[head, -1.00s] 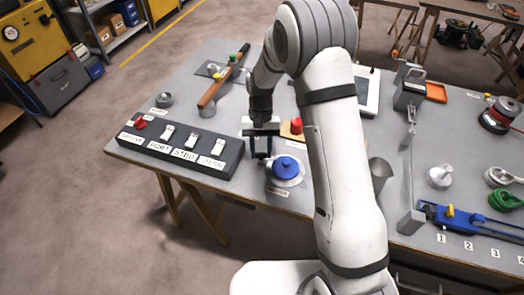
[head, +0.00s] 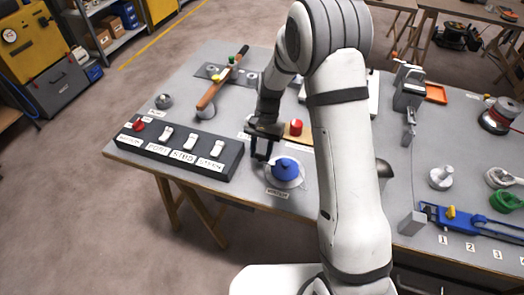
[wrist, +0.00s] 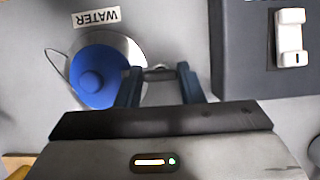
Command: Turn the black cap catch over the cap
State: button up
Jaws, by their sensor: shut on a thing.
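The blue cap (head: 286,166) sits on a pale round plate by the table's front edge. In the wrist view the cap (wrist: 92,82) lies left of my gripper (wrist: 158,73), next to a "WATER" label (wrist: 96,18). My gripper (head: 262,156) is low at the left side of the cap, its fingers pointing down. Its jaws are shut on a small part at the plate's edge, seemingly the cap catch (wrist: 160,74). Only a little of it shows between the fingers; its black colour cannot be made out. It is beside the cap, not across its top.
A dark switch box (head: 180,149) with several white rockers stands close to the left of my gripper. A red knob (head: 296,127) on a wooden block is just behind the cap. A blue slide device (head: 470,221) lies at the right.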

jog(key=shift+w+r, duration=0.1)
jog(key=o, duration=1)
jog(key=shift+b+v, duration=0.35)
jog(key=shift+v, duration=3.5)
jog(key=shift+d+r, duration=0.1)
jog(key=shift+d, duration=0.05)
jog(key=s+d+r+n+t, duration=0.1)
jog(key=s+d+r+t, duration=0.1)
jog(key=s+d+r, duration=0.2)
jog(key=s+d+r+n+t+h, duration=0.1)
jog(key=s+d+r, duration=0.3)
jog(key=s, duration=0.7)
jog(key=s+d+r+n+t, duration=0.2)
jog(key=s+d+r+t, duration=0.2)
jog(key=s, duration=0.4)
jog(key=shift+d+r+h, duration=0.3)
jog(key=shift+d+r, duration=0.1)
jog(key=shift+d, duration=0.25)
